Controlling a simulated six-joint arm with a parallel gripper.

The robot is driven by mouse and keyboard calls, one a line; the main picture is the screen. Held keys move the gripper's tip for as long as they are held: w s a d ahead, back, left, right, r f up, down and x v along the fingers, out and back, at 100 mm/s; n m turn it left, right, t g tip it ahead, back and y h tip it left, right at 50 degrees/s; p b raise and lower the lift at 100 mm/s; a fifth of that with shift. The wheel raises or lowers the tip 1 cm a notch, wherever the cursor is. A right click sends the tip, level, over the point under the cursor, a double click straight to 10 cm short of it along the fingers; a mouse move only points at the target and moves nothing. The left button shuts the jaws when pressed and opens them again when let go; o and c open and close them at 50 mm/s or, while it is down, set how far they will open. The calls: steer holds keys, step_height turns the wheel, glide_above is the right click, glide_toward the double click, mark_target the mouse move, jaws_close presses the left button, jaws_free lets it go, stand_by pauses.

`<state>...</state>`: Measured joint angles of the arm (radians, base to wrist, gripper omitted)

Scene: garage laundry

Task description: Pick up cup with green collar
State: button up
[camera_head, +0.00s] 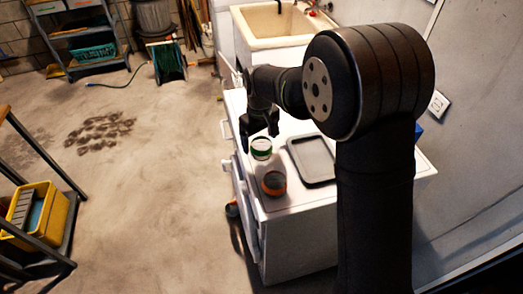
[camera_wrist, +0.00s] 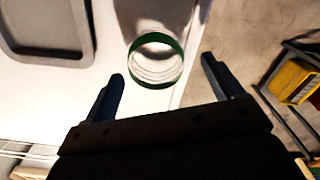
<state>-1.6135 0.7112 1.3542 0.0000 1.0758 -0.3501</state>
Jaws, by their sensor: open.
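The cup with the green collar (camera_head: 261,149) stands on the white cabinet top, near its left edge in the head view. In the wrist view the same cup (camera_wrist: 155,62) is pale and ribbed inside, with a green ring around it. My gripper (camera_head: 259,129) is above and just behind the cup in the head view. In the wrist view its two fingers (camera_wrist: 163,72) are spread wide and nothing is between them; the cup lies ahead of the fingertips, apart from them.
A dark cup with an orange collar (camera_head: 273,184) stands nearer the front on the cabinet top (camera_head: 300,205). A grey tray (camera_head: 312,160) lies right of the cups. A sink (camera_head: 275,24) is behind. A yellow bin (camera_head: 40,215) sits on a shelf at left, beyond open floor.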

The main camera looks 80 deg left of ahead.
steer(key=f, duration=0.5)
steer(key=shift+w+f, duration=0.1)
steer(key=shift+w, duration=0.15)
steer(key=c, duration=1.1)
